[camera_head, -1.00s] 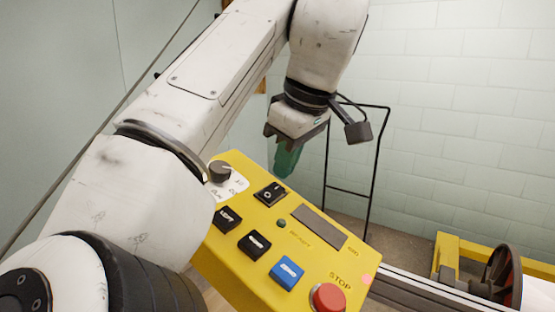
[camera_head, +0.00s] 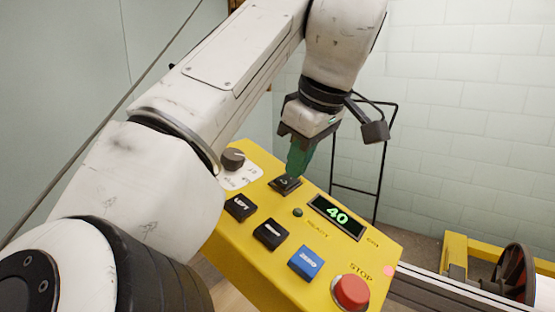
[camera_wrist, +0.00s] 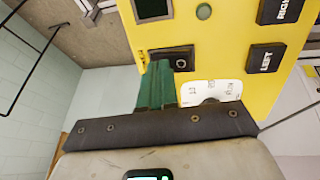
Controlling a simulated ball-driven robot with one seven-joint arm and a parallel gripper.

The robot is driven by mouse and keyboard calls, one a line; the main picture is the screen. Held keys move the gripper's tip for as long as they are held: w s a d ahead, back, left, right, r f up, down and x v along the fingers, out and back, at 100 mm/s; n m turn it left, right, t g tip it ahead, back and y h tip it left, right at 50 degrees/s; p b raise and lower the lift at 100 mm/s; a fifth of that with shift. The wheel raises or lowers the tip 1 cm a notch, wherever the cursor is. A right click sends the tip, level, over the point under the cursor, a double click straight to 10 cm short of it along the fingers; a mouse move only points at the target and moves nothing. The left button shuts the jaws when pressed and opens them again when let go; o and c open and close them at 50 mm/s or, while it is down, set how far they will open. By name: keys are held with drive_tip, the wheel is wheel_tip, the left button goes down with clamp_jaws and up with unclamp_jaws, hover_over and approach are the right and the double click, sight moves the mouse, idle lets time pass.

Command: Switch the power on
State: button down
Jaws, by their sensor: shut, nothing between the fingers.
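The yellow control panel (camera_head: 262,220) carries a black power rocker switch (camera_head: 284,185) near its upper edge. My gripper (camera_head: 297,172) is shut and empty, its green fingertips at the switch, seemingly touching it. In the wrist view the fingers (camera_wrist: 157,84) cover part of the switch (camera_wrist: 180,60), whose round mark still shows. The panel's display (camera_head: 337,216) is lit and reads 40 in green. The small round green lamp (camera_head: 298,212) sits left of the display.
A dark knob (camera_head: 232,159) stands left of the switch. Below are a black LEFT button (camera_head: 241,206), another black button (camera_head: 270,234), a blue button (camera_head: 305,262) and a red STOP button (camera_head: 351,291). A black wire frame (camera_head: 363,160) stands behind the panel.

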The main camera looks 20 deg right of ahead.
drive_tip(key=shift+w+f, duration=0.3)
drive_tip(key=shift+s+a+r, duration=0.25)
drive_tip(key=shift+s+a, duration=0.35)
drive_tip(key=shift+a, duration=0.05)
